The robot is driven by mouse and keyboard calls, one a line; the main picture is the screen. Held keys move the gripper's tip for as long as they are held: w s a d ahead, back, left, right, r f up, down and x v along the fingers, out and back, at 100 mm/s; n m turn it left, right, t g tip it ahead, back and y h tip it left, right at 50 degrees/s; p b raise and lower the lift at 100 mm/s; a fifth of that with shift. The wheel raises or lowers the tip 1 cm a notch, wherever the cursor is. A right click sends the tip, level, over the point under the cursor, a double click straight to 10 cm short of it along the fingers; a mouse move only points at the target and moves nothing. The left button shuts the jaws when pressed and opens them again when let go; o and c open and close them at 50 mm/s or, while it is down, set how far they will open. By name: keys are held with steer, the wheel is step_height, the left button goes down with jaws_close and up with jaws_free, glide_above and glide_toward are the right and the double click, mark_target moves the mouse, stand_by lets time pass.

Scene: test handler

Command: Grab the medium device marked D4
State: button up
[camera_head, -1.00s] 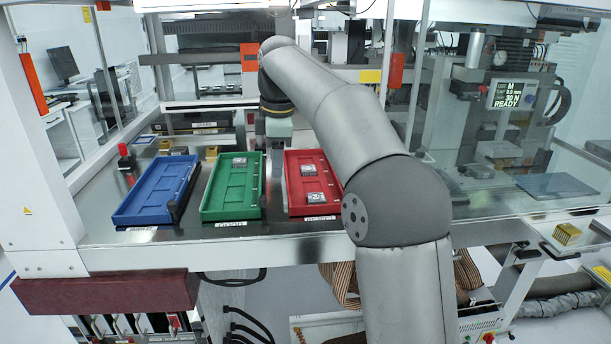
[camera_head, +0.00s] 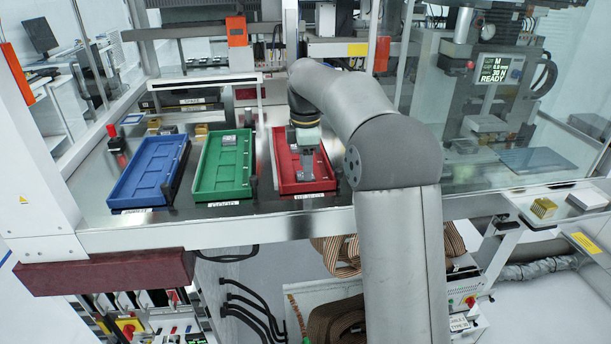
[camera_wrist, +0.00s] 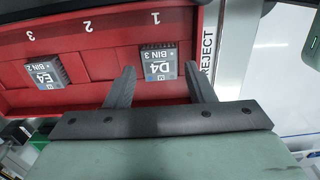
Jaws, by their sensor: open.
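The device marked D4 (camera_wrist: 159,63) is a dark grey square chip with white lettering "D4 BIN 3". It lies in the red tray (camera_wrist: 95,98) at the slot numbered 1, beside the REJECT label. My gripper (camera_wrist: 160,80) is open, with one finger at either side of D4 in the wrist view; I cannot tell how high it is above the chip. In the head view my gripper (camera_head: 304,180) is over the red tray (camera_head: 325,184) and hides D4.
A second chip marked E4 (camera_wrist: 43,74) lies at slot 3 of the red tray. The green tray (camera_head: 207,184), holding one chip (camera_head: 229,140), and the empty-looking blue tray (camera_head: 130,190) stand to the left. A press with a READY display (camera_head: 495,70) stands at right.

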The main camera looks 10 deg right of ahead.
steer(key=shift+f, duration=1.1)
steer(key=c, duration=0.8)
steer(key=shift+o, duration=0.2)
